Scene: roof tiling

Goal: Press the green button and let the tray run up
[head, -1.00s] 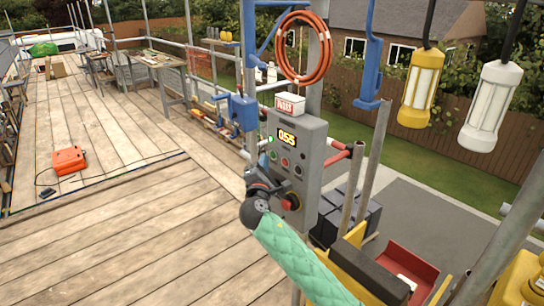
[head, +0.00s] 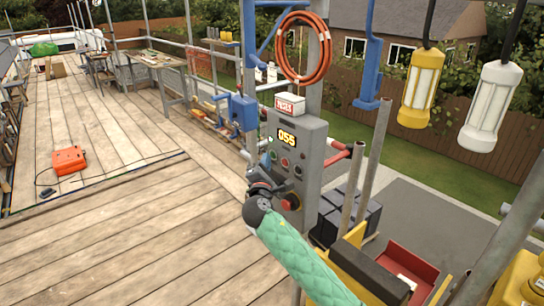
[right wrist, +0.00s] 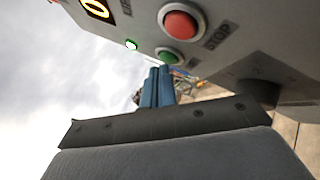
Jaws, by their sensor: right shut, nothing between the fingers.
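The grey control box (head: 296,160) stands on a post in the head view, with a lit display (head: 287,138) and several buttons. In the right wrist view the green button (right wrist: 168,56) sits below the red button (right wrist: 183,22), beside the STOP lettering. My right gripper (head: 266,165) is at the box's left side, shut and empty. In the right wrist view its blue fingertips (right wrist: 160,70) are just below the green button; I cannot tell whether they touch it. A small green lamp (right wrist: 131,44) is lit. I cannot identify the tray for certain. My left gripper is out of view.
A red mushroom button (head: 290,202) is low on the box, close to my right gripper. An orange hose coil (head: 303,48) hangs above. Dark stacked blocks (head: 360,218) and a red open container (head: 410,268) are at right. The plank deck (head: 120,230) is mostly clear at left.

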